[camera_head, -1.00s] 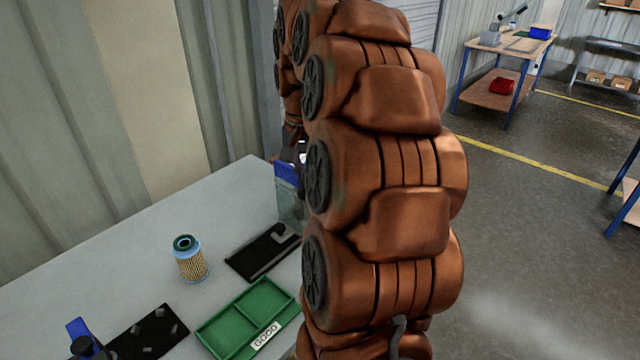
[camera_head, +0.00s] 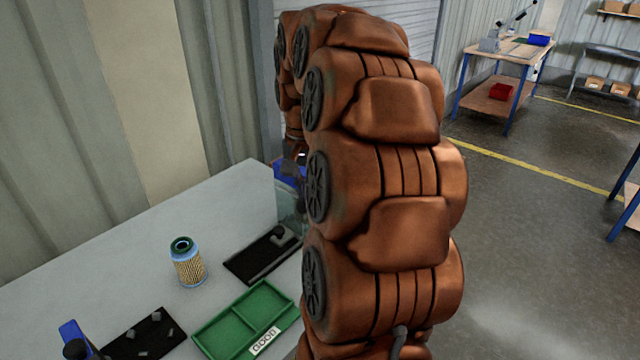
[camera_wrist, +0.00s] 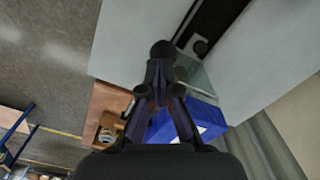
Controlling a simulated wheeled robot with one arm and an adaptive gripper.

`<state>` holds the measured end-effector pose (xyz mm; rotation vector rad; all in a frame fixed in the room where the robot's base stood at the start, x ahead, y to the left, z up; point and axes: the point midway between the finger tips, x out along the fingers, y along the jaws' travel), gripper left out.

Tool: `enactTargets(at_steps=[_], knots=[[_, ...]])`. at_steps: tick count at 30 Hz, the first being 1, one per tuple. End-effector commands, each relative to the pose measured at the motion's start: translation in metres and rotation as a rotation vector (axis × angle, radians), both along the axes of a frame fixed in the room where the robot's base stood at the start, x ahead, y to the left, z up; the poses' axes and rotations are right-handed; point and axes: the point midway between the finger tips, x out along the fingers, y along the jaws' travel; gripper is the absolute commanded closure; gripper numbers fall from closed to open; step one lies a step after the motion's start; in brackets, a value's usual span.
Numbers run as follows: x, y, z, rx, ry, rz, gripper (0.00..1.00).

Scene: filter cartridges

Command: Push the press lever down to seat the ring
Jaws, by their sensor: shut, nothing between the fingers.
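My gripper (camera_wrist: 160,75) is shut and empty in the wrist view, its fingertips together. A round black knob (camera_wrist: 162,48) sits right at the fingertips and looks like the lever's end; I cannot tell whether they touch. The lever's arm and the ring cannot be made out. The black plate with a hook-shaped grey mark shows in the wrist view (camera_wrist: 215,20). In the head view my arm hides my gripper.
A yellow filter cartridge with a green top (camera_head: 187,265) stands upright on the grey table (camera_head: 120,240). A green tray (camera_head: 235,315) labelled GOOD and a black mat (camera_head: 145,335) with small pieces lie in front. A blue box-like part (camera_wrist: 205,118) is beside my gripper.

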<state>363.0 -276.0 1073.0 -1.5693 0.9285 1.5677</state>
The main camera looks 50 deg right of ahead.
Motion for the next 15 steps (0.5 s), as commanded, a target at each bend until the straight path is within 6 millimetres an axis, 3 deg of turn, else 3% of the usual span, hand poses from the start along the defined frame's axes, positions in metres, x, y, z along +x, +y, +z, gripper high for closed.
enactTargets(at_steps=[15], knots=[[0.000,0.003,-0.012,0.000,0.001,0.000,1.00]])
